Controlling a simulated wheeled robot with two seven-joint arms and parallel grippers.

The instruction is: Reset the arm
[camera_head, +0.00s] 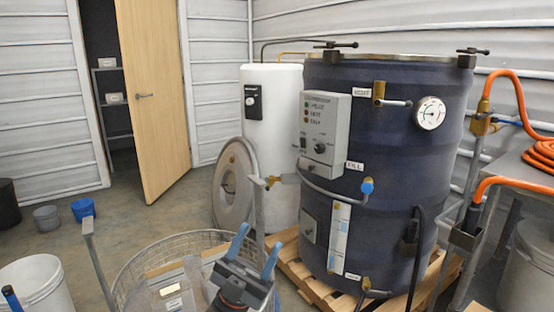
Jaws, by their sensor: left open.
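My left gripper (258,240) shows at the bottom middle, with two blue fingers spread apart and nothing visible between them. It is in front of the right part of a round wire basket (150,252), overlapping it in the picture; I cannot tell whether they touch. The large dark blue hopper drum (400,140) stands behind and to the right of the gripper, apart from it. A grey control box (325,130) and a round dial gauge (431,113) are on the drum. My right gripper does not show.
The drum stands on a wooden pallet (436,281). A white tank (282,150) and a round grey lid (230,190) are behind. A metal table (520,178) with an orange hose (510,92) is at the right. A white bucket (36,283) is at lower left. Open floor lies before the wooden door (155,90).

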